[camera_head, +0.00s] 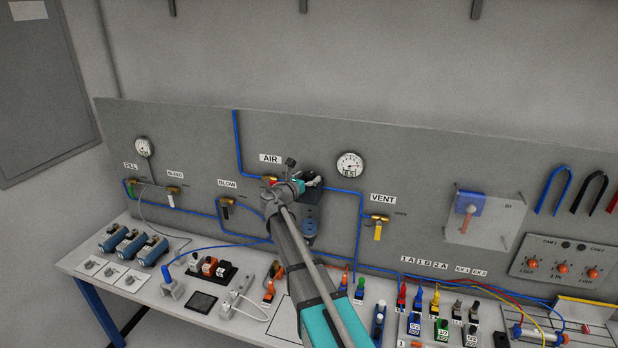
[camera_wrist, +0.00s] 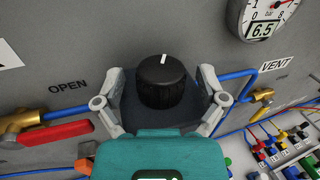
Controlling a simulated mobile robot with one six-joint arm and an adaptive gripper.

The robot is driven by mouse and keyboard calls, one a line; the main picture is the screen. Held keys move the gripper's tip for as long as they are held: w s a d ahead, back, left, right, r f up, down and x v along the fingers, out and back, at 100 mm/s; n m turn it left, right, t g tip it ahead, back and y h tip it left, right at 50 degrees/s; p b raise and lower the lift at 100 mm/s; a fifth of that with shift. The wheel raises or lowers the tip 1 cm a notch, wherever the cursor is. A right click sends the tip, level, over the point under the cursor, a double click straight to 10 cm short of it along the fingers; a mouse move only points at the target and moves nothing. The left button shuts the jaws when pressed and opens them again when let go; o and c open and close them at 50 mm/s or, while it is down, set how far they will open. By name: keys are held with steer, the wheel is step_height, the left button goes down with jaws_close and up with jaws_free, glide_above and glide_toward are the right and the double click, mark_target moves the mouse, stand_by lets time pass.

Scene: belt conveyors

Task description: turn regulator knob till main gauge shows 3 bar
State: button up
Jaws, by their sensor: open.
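The regulator knob (camera_wrist: 163,82) is black and round, with a white mark at its top edge in the wrist view. My gripper (camera_wrist: 161,74) is open, with one finger on each side of the knob. I see a gap on both sides, so the fingers do not appear to press on it. The main gauge (camera_wrist: 266,14) is at the top right of the wrist view, and its display reads 6.5. In the head view the gauge (camera_head: 349,164) is on the panel, right of my gripper (camera_head: 305,182). The blue regulator body (camera_head: 311,219) shows below my gripper, which largely hides the knob there.
A brass valve with a red handle (camera_wrist: 56,133) lies close left of my gripper. The VENT valve (camera_head: 377,227) is to the right. Blue hoses (camera_head: 342,190) run along the panel. The bench (camera_head: 180,287) below holds several small parts.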

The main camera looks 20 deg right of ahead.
steer(key=shift+w+d, duration=0.15)
steer(key=shift+d, duration=0.05)
steer(key=shift+c, duration=0.2)
steer(key=c, duration=1.1)
steer(key=shift+n+t+y, duration=0.4)
steer(key=shift+s+d+n+t+y, duration=0.1)
steer(key=shift+s+n+t+y, duration=0.1)
steer(key=shift+n+t+y, duration=1)
steer(key=shift+w+n+t+y, duration=0.1)
steer(key=shift+n+t+y, duration=0.85)
steer(key=shift+y, duration=0.75)
steer(key=shift+w+n+t+y, duration=0.1)
steer(key=shift+n+t+y, duration=0.45)
steer(key=shift+n+y, duration=0.95)
steer(key=shift+y, duration=0.3)
